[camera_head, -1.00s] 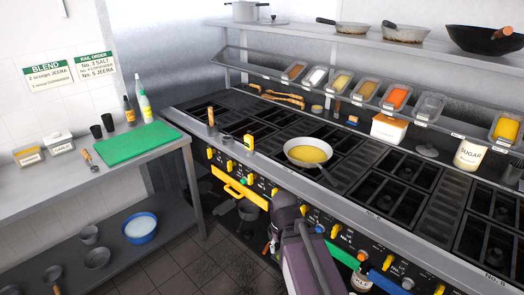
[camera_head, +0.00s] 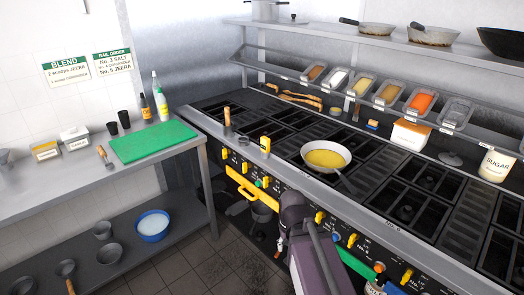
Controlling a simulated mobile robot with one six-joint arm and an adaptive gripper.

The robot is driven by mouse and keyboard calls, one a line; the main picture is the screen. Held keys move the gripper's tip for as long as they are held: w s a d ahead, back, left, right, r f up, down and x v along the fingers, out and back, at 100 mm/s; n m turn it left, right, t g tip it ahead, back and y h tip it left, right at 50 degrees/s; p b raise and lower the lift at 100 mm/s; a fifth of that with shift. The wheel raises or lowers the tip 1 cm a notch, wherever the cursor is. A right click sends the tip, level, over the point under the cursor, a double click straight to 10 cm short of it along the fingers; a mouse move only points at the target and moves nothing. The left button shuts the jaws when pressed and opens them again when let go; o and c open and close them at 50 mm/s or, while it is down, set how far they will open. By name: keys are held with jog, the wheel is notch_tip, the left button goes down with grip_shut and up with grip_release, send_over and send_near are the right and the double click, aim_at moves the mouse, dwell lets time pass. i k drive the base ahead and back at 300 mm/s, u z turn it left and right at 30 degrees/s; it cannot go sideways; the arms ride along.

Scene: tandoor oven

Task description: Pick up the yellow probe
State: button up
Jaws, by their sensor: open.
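A small yellow device that looks like the yellow probe (camera_head: 265,145) stands upright on the front ledge of the steel cooking range (camera_head: 400,232), left of a pan. It is small in the picture, and its details cannot be made out. My arm's dark joint and grey-purple link rise from the bottom of the picture, in front of the range and below and right of the yellow device. My gripper's fingers cannot be made out. Nothing covers the yellow device.
A frying pan (camera_head: 326,159) with yellow contents sits on the range, its handle reaching toward the front. A wooden-handled tool (camera_head: 227,117) stands left of the device. Yellow knobs and an oven handle (camera_head: 241,201) project below. A green board (camera_head: 150,141) lies on the left counter.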

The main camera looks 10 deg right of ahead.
aim_at(264, 142)
jog(key=i, duration=0.85)
jog(key=z, duration=0.05)
